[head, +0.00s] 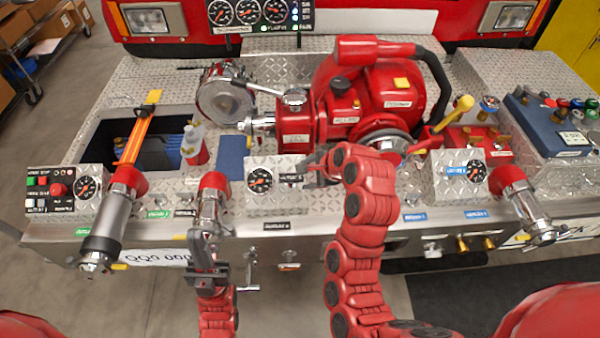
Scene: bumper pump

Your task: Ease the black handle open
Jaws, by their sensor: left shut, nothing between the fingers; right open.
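No black handle stands out clearly; one may be hidden behind my grippers. My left gripper (206,246) is shut and empty, in front of the red-and-silver outlet pipe (213,195) at the bumper's front edge. It overlaps the pipe's lower end, and I cannot tell whether they touch. My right gripper (312,168) is open, pointing left beside the gauge panel (262,187), below the pump. Its fingertips are small and partly hidden.
A silver-and-red nozzle (112,220) stands at left, near an open bin (95,140). A yellow-tipped lever (462,106) rises right of the pump. Another outlet (525,205) juts out at right. A silver crank (251,268) hangs just right of my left gripper.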

